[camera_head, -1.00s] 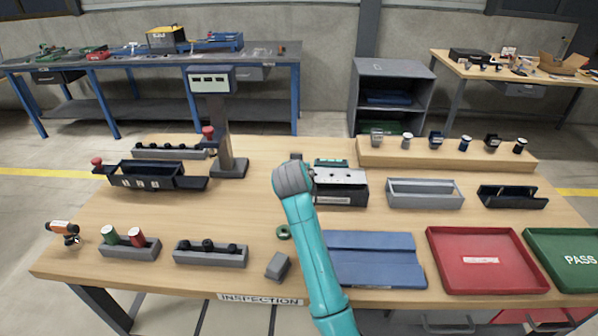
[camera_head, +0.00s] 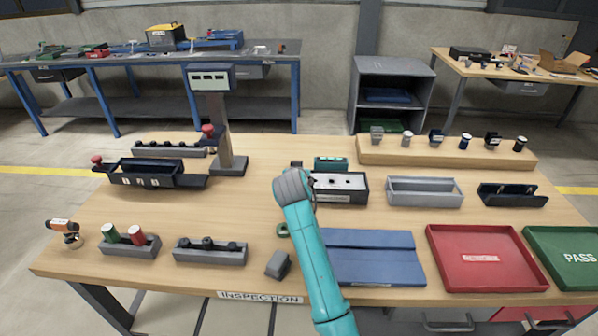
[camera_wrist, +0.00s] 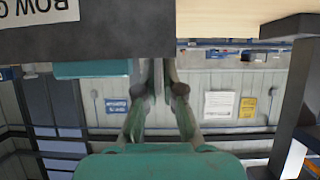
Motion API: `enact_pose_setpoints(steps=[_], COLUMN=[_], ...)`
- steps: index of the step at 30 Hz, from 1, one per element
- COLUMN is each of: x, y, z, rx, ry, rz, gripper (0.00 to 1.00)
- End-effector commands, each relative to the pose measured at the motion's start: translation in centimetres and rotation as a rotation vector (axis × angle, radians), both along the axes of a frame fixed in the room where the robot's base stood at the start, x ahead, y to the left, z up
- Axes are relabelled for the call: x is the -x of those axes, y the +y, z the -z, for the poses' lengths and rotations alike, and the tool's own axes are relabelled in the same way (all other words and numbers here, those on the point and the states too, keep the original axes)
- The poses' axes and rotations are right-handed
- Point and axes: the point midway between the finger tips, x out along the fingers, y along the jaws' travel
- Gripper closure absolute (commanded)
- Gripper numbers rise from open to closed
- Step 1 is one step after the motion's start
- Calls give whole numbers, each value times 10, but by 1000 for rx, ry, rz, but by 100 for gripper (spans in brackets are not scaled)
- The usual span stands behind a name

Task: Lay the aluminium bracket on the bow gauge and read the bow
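The bow gauge (camera_head: 345,197) is a dark block in the middle of the table, with a labelled front. A pale plate with dark spots (camera_head: 345,181), apparently the aluminium bracket, shows along its top; I cannot tell whether it touches the gauge. My gripper (camera_wrist: 158,88) is at the gauge's left end, its fingers close together around a thin pale piece (camera_wrist: 158,78). The gauge's dark face and upside-down label fill the upper left of the wrist view (camera_wrist: 100,40). My arm hides the fingers in the head view.
A teal box (camera_head: 331,163) stands right behind the gauge. A grey bin (camera_head: 425,201) is to its right, and a blue tray (camera_head: 375,270) is in front. A red tray (camera_head: 485,285) and a green PASS tray (camera_head: 570,285) lie front right. A display column (camera_head: 222,130) stands left.

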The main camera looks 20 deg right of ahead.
Motion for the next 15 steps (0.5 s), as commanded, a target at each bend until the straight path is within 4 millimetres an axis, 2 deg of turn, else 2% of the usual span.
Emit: enact_pose_setpoints(steps=[1, 2, 11, 15], x=[0, 0, 0, -1], y=[0, 0, 0, 0], z=[0, 0, -1, -11], rx=[0, 0, -1, -1], ry=[0, -1, -1, -5], rz=[0, 0, 0, 0], gripper=[76, 69, 69, 69])
